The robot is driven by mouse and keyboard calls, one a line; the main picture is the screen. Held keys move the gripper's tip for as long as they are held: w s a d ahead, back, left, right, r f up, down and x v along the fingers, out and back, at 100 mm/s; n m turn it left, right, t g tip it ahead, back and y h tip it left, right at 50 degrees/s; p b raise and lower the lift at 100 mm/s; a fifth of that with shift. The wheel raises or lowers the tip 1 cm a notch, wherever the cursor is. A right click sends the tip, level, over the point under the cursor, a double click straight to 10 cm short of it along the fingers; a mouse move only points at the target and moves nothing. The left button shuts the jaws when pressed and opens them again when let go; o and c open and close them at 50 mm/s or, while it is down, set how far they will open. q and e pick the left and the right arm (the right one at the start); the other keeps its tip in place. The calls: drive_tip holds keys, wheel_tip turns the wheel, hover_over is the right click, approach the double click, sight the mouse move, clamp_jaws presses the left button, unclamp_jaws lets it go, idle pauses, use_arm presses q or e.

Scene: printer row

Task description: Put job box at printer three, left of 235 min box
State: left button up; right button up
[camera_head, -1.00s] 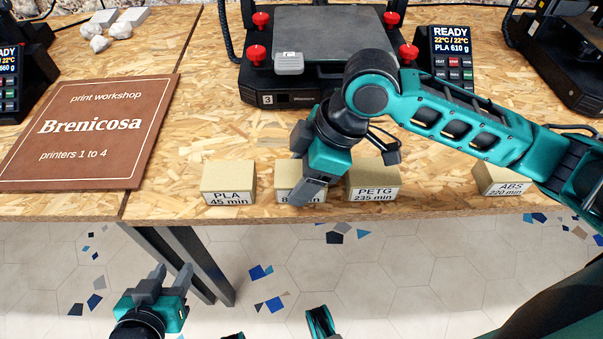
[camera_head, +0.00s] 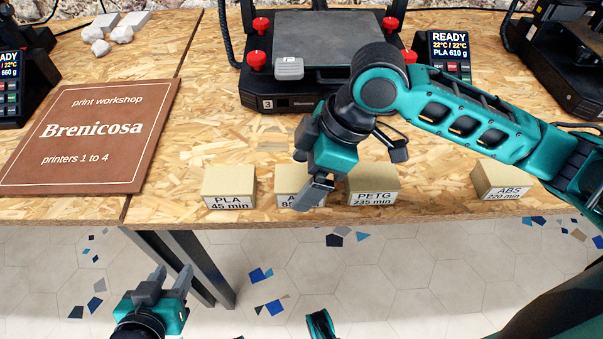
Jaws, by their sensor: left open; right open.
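Printer three (camera_head: 330,101) stands at the back middle, marked with a 3. In front of it, near the table's front edge, is a row of boxes. The PETG 235 min box (camera_head: 372,184) is right of a partly hidden box (camera_head: 288,188) whose label starts with A and 85. The PLA 45 min box (camera_head: 228,187) is further left. My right gripper (camera_head: 318,200) points down at the right side of the A/85 box, beside the PETG box; it is open, and its fingers hide part of the label. My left gripper (camera_head: 172,278) is open and empty, low over the floor.
An ABS 220 min box (camera_head: 500,180) stands further right. A display (camera_head: 451,57) reads READY, PLA 610 g. The wooden table (camera_head: 250,140) is bare between printer three and the boxes.

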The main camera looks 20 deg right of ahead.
drive_tip(key=p+v, duration=0.2)
drive_tip(key=v, duration=0.8)
drive_tip(key=shift+r+p, duration=0.2)
drive_tip(key=shift+p, duration=0.2)
